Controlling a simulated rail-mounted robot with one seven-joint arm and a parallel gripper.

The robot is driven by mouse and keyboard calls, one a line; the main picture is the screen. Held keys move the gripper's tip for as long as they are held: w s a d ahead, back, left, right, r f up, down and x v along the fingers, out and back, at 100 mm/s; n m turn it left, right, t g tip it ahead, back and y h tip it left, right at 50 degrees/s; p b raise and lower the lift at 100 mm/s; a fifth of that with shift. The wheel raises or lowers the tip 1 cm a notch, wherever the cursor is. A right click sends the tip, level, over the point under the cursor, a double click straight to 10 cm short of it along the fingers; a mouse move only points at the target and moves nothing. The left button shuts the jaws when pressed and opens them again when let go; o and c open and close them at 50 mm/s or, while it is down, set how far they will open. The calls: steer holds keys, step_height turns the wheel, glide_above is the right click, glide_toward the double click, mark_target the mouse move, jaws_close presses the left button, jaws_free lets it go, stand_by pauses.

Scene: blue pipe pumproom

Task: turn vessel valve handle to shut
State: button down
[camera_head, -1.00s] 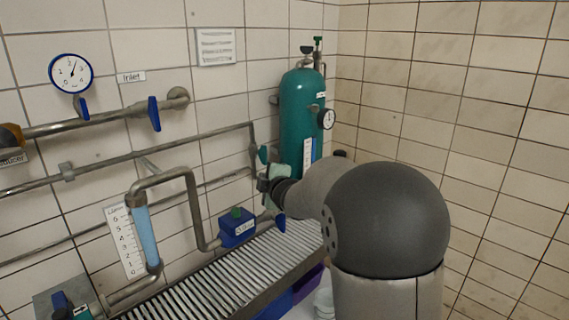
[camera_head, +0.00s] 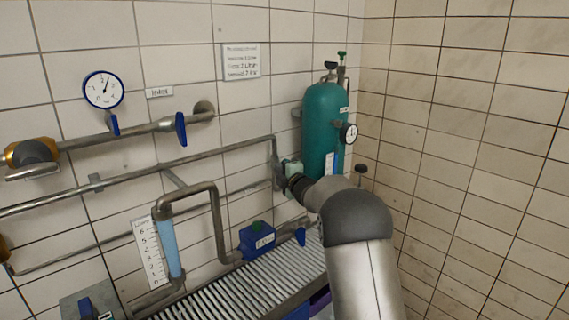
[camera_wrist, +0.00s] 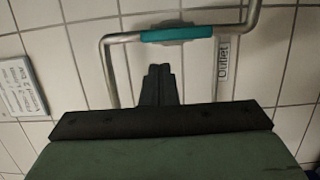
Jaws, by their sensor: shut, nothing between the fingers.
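The vessel is a teal cylinder (camera_head: 322,125) standing in the corner in the head view. In the wrist view a teal bar-shaped handle (camera_wrist: 177,34) lies nearly level across the grey pipework, beside a label reading Outlet (camera_wrist: 223,60). I take it for the vessel valve handle. My gripper (camera_wrist: 158,68) has its dark fingers together and empty, just below the teal handle in the picture; I cannot tell the depth between them. In the head view my gripper (camera_head: 292,170) is at the vessel's lower left, its fingertips and the handle hidden.
Grey pipes run along the tiled wall, with a blue inlet lever (camera_head: 181,129) and a round gauge (camera_head: 103,90). A sight tube (camera_head: 168,248), a blue box (camera_head: 258,240) and another blue lever (camera_head: 300,236) are near the slatted grate (camera_head: 225,296). The right wall is bare.

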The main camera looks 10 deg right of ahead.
steer(key=shift+w+d, duration=0.45)
steer(key=shift+d, duration=0.3)
steer(key=shift+a, duration=0.15)
steer(key=shift+r, duration=0.1)
steer(key=shift+m, duration=0.4)
